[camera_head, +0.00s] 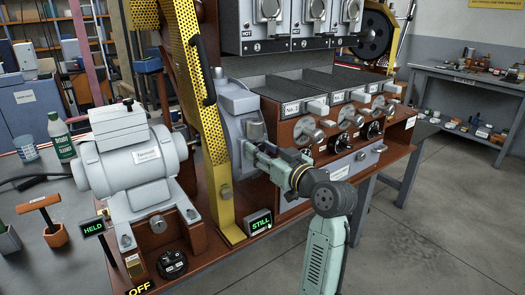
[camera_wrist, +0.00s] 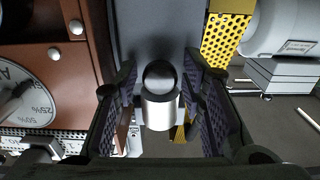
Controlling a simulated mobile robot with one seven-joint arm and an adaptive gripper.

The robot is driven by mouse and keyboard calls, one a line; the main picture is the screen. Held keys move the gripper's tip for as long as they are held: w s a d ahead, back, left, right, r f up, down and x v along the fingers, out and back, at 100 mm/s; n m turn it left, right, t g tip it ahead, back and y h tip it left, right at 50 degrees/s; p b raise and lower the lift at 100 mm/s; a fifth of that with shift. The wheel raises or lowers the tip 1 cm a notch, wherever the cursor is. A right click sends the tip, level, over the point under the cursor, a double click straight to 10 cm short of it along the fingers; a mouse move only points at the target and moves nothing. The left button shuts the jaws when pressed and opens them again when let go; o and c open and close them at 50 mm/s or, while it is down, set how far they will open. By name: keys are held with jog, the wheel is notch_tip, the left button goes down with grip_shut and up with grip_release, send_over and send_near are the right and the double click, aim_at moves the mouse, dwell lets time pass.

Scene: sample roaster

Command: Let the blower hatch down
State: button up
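A tall yellow perforated panel (camera_head: 190,62) with a black handle (camera_head: 203,72) stands raised beside the grey round blower housing (camera_head: 232,125); it is probably the hatch. A sign reading HELD (camera_head: 93,228) is at the left, and a display reading STILL (camera_head: 259,222) is at the machine's front edge. My gripper (camera_head: 252,155) is at the housing's front. In the wrist view, my gripper (camera_wrist: 160,105) is open, its dark pads on either side of a shiny metal knob (camera_wrist: 160,108), with narrow gaps showing. The yellow panel (camera_wrist: 226,35) shows at upper right. The knob is hidden in the head view.
A grey motor (camera_head: 130,160) stands left of the panel, above an OFF switch (camera_head: 172,263). Trays, knobs and dials (camera_head: 345,143) line the machine to the right of my arm. The floor (camera_head: 420,240) at right is clear.

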grip_shut()
jog(key=shift+f, duration=0.1)
dwell(0.6)
